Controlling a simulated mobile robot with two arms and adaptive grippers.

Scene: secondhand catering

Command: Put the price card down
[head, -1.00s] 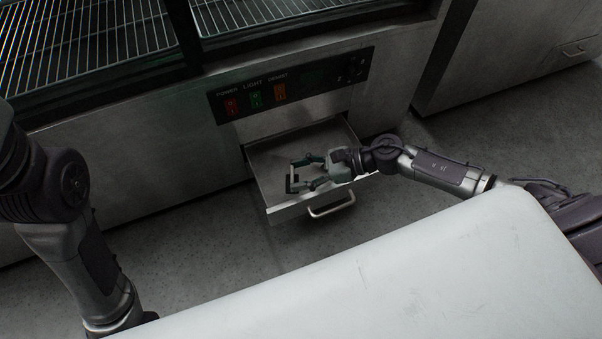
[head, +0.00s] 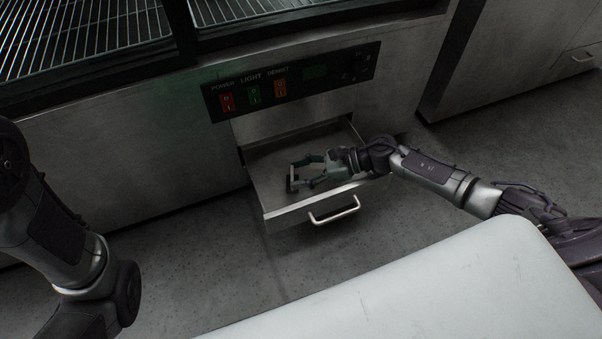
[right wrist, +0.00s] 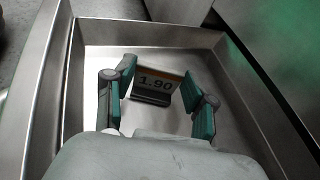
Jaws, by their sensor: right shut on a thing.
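The price card (right wrist: 155,84), marked 1.90 with a yellow-orange edge and a dark base, stands between the fingers of my right gripper (right wrist: 157,88) in the right wrist view. In the head view my right gripper (head: 292,174) is inside the open metal drawer (head: 285,217); the card is small and dark there. The card is over the drawer's floor; I cannot tell whether its base touches it. My left gripper is out of view; only the left arm shows.
The drawer is pulled out below a switch panel (head: 290,82) on the steel counter. Its walls (right wrist: 48,95) surround the gripper, and its visible floor is otherwise bare. A bar handle (head: 334,209) is on its front. A white surface (head: 430,290) lies nearer.

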